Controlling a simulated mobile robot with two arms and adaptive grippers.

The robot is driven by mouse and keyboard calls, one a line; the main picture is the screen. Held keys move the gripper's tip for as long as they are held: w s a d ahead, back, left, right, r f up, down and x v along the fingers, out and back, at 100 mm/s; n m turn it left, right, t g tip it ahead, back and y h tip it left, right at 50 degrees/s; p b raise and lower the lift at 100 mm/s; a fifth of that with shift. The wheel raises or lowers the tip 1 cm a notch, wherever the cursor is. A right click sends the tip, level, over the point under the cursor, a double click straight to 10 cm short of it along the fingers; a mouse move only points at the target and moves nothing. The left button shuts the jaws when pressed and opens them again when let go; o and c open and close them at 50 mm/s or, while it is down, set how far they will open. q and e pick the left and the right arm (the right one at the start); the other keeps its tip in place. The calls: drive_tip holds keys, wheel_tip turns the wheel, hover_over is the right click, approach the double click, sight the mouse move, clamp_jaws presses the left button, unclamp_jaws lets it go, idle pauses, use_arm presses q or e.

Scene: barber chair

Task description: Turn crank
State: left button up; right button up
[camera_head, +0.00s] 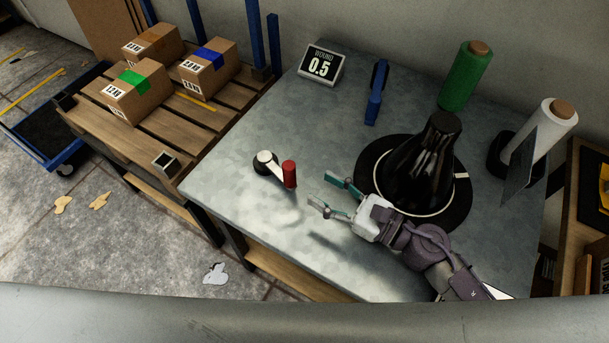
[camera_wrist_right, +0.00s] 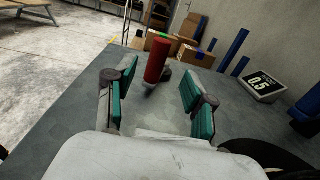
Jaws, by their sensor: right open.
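The crank has a dark base with a white hub (camera_head: 264,157) and a white arm ending in an upright red handle (camera_head: 289,174). It stands on the grey metal table near its left edge. My right gripper (camera_head: 332,193) is open and empty, to the right of the red handle and apart from it. In the right wrist view the red handle (camera_wrist_right: 157,60) shows ahead, between and beyond the two teal fingertips (camera_wrist_right: 155,95). The handle hides most of the crank base there. My left gripper is not in view.
A black wrapped object (camera_head: 420,165) stands on a round turntable (camera_head: 461,200) beside my right arm. A display reading 0.5 (camera_head: 321,66), a blue tool (camera_head: 376,92), a green roll (camera_head: 466,77) and a white roll (camera_head: 543,128) stand behind. Boxes (camera_head: 139,93) sit on a pallet table at left.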

drive_tip(key=shift+v, duration=1.4)
